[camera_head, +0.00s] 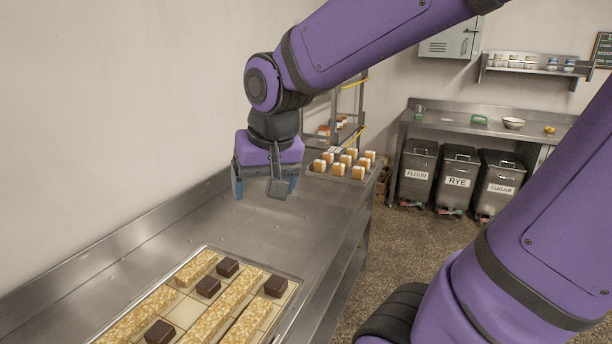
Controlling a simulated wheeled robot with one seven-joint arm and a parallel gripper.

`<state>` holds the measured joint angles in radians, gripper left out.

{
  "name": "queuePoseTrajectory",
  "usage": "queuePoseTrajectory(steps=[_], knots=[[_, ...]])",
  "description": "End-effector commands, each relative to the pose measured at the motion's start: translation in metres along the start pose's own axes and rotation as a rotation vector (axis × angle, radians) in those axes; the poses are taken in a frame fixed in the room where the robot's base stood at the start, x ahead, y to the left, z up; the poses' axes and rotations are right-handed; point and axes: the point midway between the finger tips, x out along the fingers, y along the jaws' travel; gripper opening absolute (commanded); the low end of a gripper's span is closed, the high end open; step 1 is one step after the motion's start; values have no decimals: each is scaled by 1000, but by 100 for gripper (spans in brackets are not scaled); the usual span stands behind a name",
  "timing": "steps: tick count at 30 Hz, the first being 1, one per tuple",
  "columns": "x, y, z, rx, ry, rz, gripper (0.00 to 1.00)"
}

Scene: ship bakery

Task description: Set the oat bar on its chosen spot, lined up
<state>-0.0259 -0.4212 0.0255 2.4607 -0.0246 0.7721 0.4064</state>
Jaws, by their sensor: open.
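My gripper (264,190) hangs over the steel counter, pointing down, open with nothing visible between its fingers. It is apart from the shallow tray (285,324) in the foreground, which is cut off by the bottom edge. Pale, grainy oat bars lie in this tray in lengthwise lines: one at the back left (195,268), one nearer the left front (138,314), a long run in the middle (224,306) and another at the right (250,324). Several dark brown blocks (228,267) sit among them on cream squares (186,312). I cannot tell which bar or spot is the chosen one.
A second tray (338,178) of small orange-and-white cakes stands at the counter's far end, beside a rack (350,110). The steel counter (255,232) between the trays is bare. A wall bounds it left. Flour, rye and sugar bins (458,180) stand under a back bench.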

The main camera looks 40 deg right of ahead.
Motion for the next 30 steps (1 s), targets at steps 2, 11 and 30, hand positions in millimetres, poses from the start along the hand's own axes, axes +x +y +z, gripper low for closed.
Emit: queuePoseTrajectory(steps=[2, 11, 30], knots=[[-17, 7, 11, -56, 28, -11, 78], [-58, 29, 52, -263, 105, -32, 78], [-69, 36, 66, -337, 127, -35, 78]])
